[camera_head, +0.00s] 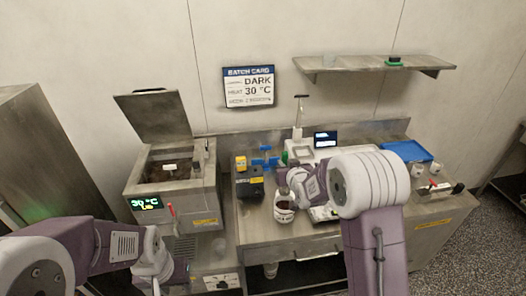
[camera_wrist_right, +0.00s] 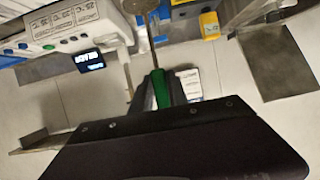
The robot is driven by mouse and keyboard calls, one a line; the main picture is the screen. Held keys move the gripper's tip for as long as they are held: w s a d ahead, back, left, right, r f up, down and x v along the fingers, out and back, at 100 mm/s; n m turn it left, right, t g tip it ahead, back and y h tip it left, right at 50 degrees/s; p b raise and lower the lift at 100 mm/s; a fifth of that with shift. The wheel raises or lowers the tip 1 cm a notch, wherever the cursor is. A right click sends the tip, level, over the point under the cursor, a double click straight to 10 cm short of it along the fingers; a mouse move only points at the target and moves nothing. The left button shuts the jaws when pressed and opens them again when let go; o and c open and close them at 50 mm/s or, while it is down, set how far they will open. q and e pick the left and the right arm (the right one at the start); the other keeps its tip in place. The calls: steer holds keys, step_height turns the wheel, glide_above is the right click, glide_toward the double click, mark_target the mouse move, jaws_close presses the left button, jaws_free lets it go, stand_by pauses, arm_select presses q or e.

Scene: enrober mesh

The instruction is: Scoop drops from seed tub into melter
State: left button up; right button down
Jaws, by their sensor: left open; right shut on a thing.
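The melter (camera_head: 172,195) stands at the left with its lid up, dark contents inside and a display reading 30 °C. The seed tub (camera_head: 284,215), a small white tub with dark drops, stands on the bench in the middle. My right gripper (camera_head: 283,183) is just above the tub, its fingers partly hidden by the arm. In the right wrist view it is shut on a green-handled tool (camera_wrist_right: 161,88) with a thin metal shaft; its far end is not clear. My left gripper (camera_head: 157,278) is open and empty, low in front of the melter.
A black box with a yellow label (camera_head: 250,186) stands between melter and tub. A wall shelf (camera_head: 372,67) hangs above.

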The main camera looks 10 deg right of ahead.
mark_target(285, 188)
steer(key=shift+w+d+r+h, duration=0.15)
steer(key=shift+w+d+h, duration=0.15)
steer(key=shift+w+d, duration=0.15)
steer(key=shift+w+a+f, duration=0.2)
steer(key=shift+a+f, duration=0.05)
steer(key=shift+a, duration=0.05)
steer(key=shift+s+d+f+b, duration=0.3)
steer(key=shift+f+b, duration=0.05)
steer(key=shift+s+d+f+b, duration=0.1)
steer(key=shift+f+b, duration=0.2)
steer(key=shift+f, duration=0.05)
steer(key=f+b, duration=0.9)
steer(key=f, duration=0.2)
steer(key=shift+w, duration=0.2)
arm_select(q)
step_height(285, 188, down, 10)
steer(key=shift+w+a, duration=0.4)
steer(key=shift+w, duration=0.05)
step_height(285, 188, up, 7)
steer(key=p, duration=0.6)
arm_select(e)
step_height(285, 188, up, 10)
steer(key=shift+r, duration=0.1)
steer(key=shift+a, duration=0.2)
